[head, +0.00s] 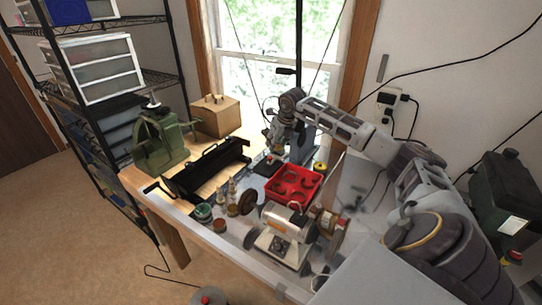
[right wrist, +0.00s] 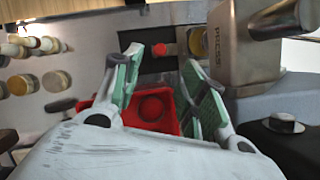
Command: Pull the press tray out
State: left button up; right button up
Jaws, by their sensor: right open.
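A red tray (head: 313,181) with round recesses sits on the workbench below and to the right of my right gripper (head: 272,145). In the right wrist view, a red part with a dark round recess (right wrist: 152,108) shows between and beyond the fingers. My right gripper (right wrist: 150,85) is open, its green-padded fingers apart with nothing held between them. A grey metal block with lettering (right wrist: 243,45), perhaps part of the press, stands close to the right finger. My arm hides much of the area behind the gripper in the head view. My left gripper is not in view.
A bench grinder (head: 283,235) stands at the bench front. Small jars and bottles (head: 204,212) stand between. Wire shelving is at far left.

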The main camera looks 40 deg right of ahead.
aim_at(270, 157)
jog(key=shift+p+x, duration=0.7)
jog(key=shift+x, duration=4.25)
grip_shut()
